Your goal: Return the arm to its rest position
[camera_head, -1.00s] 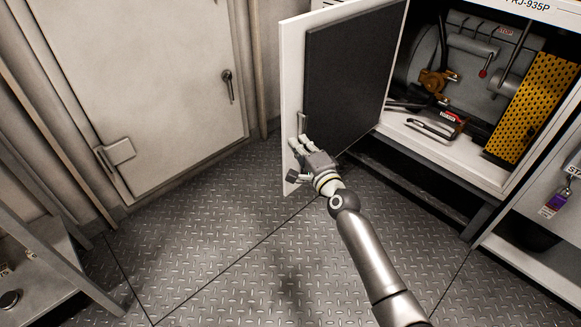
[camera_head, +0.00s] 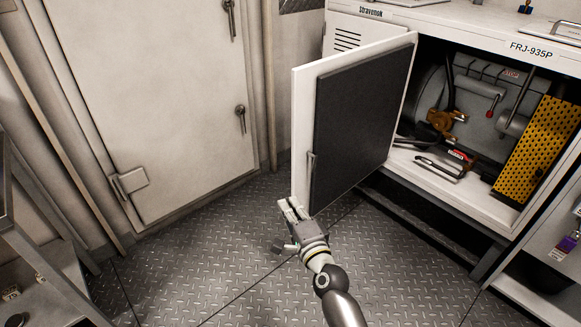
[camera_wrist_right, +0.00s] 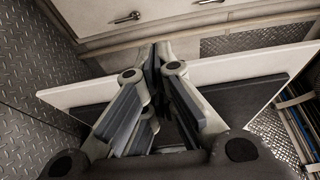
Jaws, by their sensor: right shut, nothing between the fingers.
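My right gripper (camera_head: 291,212) is at the lower middle of the head view, just below and in front of the lower corner of the open chiller door. Its fingers are shut and empty; in the right wrist view the fingertips (camera_wrist_right: 158,50) meet. The chiller door (camera_head: 303,120) is swung open, white at its edge with a dark inner panel (camera_head: 362,125). A small handle (camera_head: 311,170) is on its edge, above the fingers. I cannot tell whether the fingers touch the door. The door also crosses the right wrist view (camera_wrist_right: 240,73). My left gripper is not in view.
The open chiller cabinet (camera_head: 470,205) is on the right, with a yellow perforated panel (camera_head: 540,145), an orange-brown valve (camera_head: 445,122) and a dark-handled tool (camera_head: 440,168) inside. A closed metal door (camera_head: 160,110) is at left, a shelf (camera_head: 45,290) at lower left. Tread-plate floor (camera_head: 215,250) between is clear.

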